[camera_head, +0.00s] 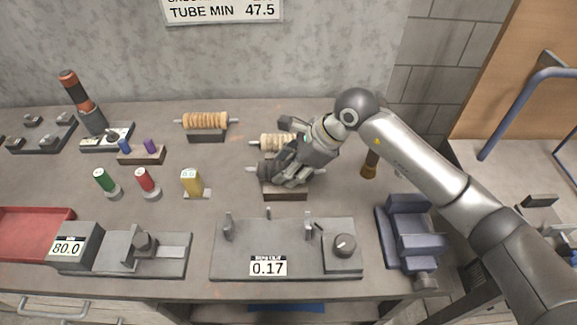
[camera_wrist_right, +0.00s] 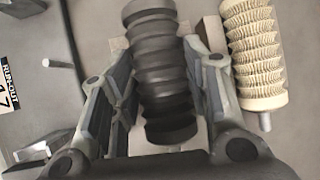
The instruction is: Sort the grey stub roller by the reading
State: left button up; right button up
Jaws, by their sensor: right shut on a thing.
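The dark grey ribbed stub roller (camera_wrist_right: 160,75) lies between the two fingers of my right gripper (camera_wrist_right: 160,90) in the right wrist view, with a finger against each side. In the head view the grey roller (camera_head: 265,170) shows partly beside my right gripper (camera_head: 285,175), at a low block stand (camera_head: 285,195); whether it still rests there I cannot tell. The run-out gauge (camera_head: 285,265) in front reads 0.17. Another gauge (camera_head: 130,252) at left reads 80.0. A wall sign (camera_head: 222,10) says TUBE MIN 47.5; its top line is cut off. My left gripper is not in view.
A cream ribbed roller (camera_head: 270,142) lies just behind, also beside the gripper in the wrist view (camera_wrist_right: 255,50). An orange-tan roller (camera_head: 205,121) sits on a stand farther back. A red tray (camera_head: 35,228), coloured cylinders and a blue-grey vise (camera_head: 412,235) stand around. Bench is bare at back middle.

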jog(key=o, duration=1.3)
jog(key=shift+o, duration=0.2)
jog(key=shift+f, duration=0.1)
jog(key=w+a+r+p+v, duration=0.1)
jog(key=a+r+p+v, duration=0.1)
jog(key=v, duration=1.6)
jog(key=shift+a+p, duration=0.55)
jog(key=shift+p, duration=0.05)
